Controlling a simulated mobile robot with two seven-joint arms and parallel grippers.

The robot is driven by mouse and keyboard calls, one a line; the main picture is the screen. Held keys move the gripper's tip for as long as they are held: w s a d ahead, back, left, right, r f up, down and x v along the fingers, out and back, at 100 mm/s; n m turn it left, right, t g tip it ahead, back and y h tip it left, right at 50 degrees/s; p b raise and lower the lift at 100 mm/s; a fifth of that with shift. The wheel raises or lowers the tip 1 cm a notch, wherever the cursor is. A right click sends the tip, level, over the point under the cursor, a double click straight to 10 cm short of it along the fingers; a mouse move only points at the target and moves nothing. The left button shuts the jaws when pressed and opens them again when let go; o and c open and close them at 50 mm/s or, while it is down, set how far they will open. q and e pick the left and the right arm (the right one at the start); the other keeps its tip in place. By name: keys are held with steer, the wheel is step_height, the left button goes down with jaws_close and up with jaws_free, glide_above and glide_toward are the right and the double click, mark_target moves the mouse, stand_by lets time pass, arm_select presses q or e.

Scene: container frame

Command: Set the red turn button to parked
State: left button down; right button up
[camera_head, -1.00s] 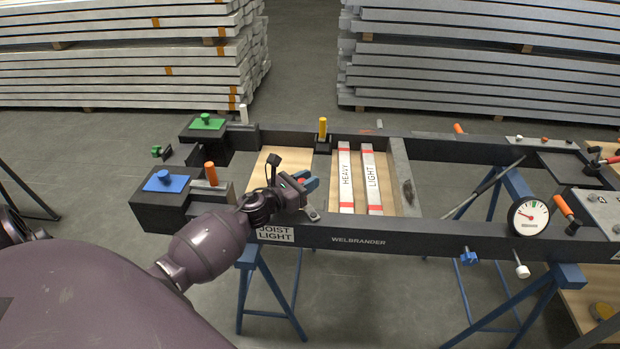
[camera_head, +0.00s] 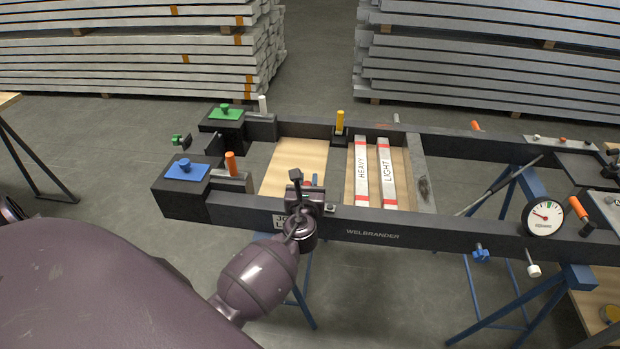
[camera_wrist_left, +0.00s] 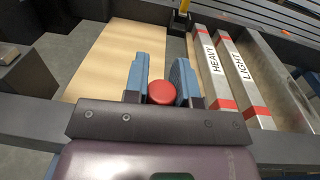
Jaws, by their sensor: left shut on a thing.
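The red turn button (camera_wrist_left: 161,92) is a round red disc, seen in the left wrist view between two blue fingers. My left gripper (camera_wrist_left: 161,80) is shut on it, one finger on each side. In the head view my left gripper (camera_head: 311,182) is at the near dark rail, left of the HEAVY and LIGHT bars, and its fingers point away from me. The gripper body hides the button there, so I cannot read its setting. My right gripper is not in view.
The white bars marked HEAVY (camera_head: 361,172) and LIGHT (camera_head: 387,172) lie just right of the gripper. A yellow peg (camera_head: 340,122) stands behind. A blue plate (camera_head: 186,169) and an orange handle (camera_head: 231,164) are at left. A gauge (camera_head: 543,217) is at right.

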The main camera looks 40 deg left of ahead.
arm_select(q)
steer(key=shift+s+r+n+g+y, duration=0.1)
steer(key=shift+s+n+g+y, duration=0.15)
steer(key=shift+n+g+y, duration=0.35)
steer(key=c, duration=0.9)
jaws_free()
steer(key=shift+s, duration=0.1)
steer(key=v, duration=1)
steer(key=shift+s+d+f, duration=0.2)
steer(key=shift+s+d, duration=0.05)
steer(key=shift+d, duration=0.05)
